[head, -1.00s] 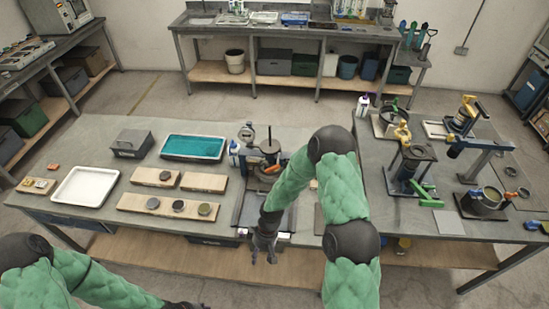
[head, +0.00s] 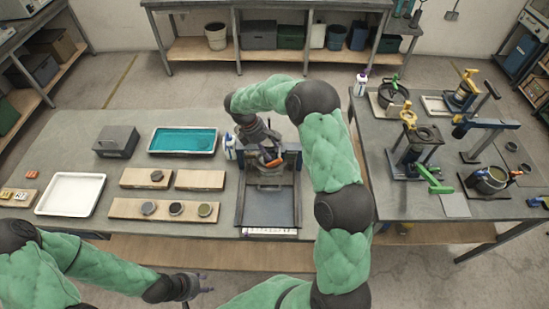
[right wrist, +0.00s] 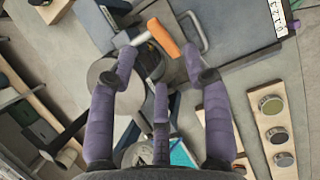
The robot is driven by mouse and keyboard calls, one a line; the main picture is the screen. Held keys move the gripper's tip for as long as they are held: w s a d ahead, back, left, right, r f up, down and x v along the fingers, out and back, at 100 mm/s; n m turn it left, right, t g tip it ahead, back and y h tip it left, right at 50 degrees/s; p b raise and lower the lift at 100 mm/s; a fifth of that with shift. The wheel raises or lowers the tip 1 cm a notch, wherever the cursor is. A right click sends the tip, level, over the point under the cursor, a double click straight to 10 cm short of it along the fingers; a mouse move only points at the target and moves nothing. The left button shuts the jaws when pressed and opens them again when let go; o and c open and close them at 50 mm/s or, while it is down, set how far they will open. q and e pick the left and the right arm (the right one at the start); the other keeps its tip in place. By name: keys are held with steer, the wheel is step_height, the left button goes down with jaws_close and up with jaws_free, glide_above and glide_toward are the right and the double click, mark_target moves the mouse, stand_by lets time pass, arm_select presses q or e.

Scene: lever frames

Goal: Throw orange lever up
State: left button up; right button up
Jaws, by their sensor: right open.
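The orange lever (head: 271,162) is on a dark frame fixture (head: 240,200) at the right end of the front bench. The right wrist view shows its orange grip (right wrist: 164,38) on a pale bar, just beyond the fingertips. My right gripper (head: 270,142) is above and behind the lever, reaching down toward it. In the right wrist view its purple fingers (right wrist: 159,62) are spread and hold nothing; contact with the lever cannot be told. My left gripper (head: 200,288) is low, in front of the bench and away from the lever; its finger opening is unclear.
A white bottle (head: 230,147) stands close left of the fixture. Wooden boards with round pucks (head: 148,208), a teal tray (head: 183,141), a grey box (head: 116,141) and a white tray (head: 70,194) lie further left. Several clamp devices (head: 412,150) stand on the right bench.

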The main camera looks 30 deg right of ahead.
mark_target(276, 160)
steer(key=x, duration=0.8)
steer(key=shift+w+f+p, duration=0.1)
steer(key=shift+f+p, duration=0.1)
steer(key=shift+p, duration=0.15)
steer(key=shift+d+f, duration=0.15)
steer(key=shift+f, duration=0.4)
jaws_close()
